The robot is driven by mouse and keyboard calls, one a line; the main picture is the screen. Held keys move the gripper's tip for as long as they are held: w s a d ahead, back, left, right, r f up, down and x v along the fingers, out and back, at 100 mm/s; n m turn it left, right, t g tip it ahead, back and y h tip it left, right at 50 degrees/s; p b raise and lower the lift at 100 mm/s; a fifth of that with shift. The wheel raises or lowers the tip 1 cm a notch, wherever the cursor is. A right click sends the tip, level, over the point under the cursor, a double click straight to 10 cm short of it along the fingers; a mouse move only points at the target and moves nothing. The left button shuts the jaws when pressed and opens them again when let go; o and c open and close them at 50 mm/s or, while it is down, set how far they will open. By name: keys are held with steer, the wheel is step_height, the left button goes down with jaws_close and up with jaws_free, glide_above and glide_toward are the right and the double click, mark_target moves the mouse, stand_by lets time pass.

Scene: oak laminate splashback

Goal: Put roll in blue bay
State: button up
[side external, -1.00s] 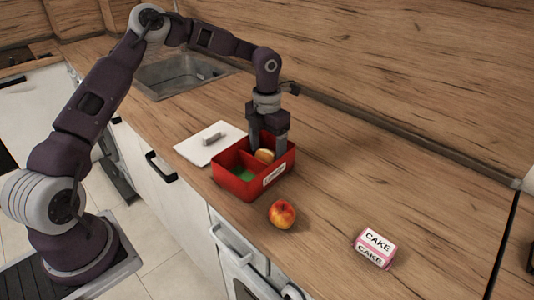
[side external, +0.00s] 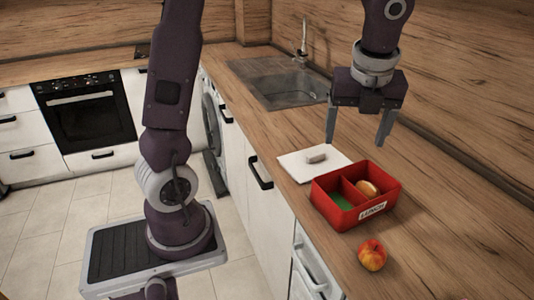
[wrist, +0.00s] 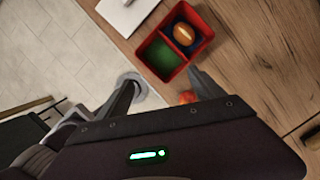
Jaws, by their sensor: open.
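The roll (side external: 367,188) is a golden-brown bun lying in one compartment of the red lunch box (side external: 374,212). The wrist view shows the roll (wrist: 183,33) resting in the compartment with the blue floor, the blue bay (wrist: 193,46). The other compartment has a green floor (wrist: 162,58) and is empty. My gripper (side external: 356,144) is open and empty, fingers pointing down, raised above the box and clear of the roll.
A white lid (side external: 300,165) with a grey handle lies beside the box. A red-yellow apple (side external: 372,254) sits on the counter in front. The sink (side external: 285,85) is further back. The counter right of the box is clear.

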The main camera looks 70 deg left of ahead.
steer(key=s+d+n+t+h, duration=0.1)
steer(key=s+n+t, duration=0.3)
steer(key=s+n, duration=1.6)
steer(key=n+h, duration=0.1)
steer(key=n, duration=0.2)
steer(key=shift+d+r+n+h, duration=0.3)
steer(key=shift+d+r, duration=0.1)
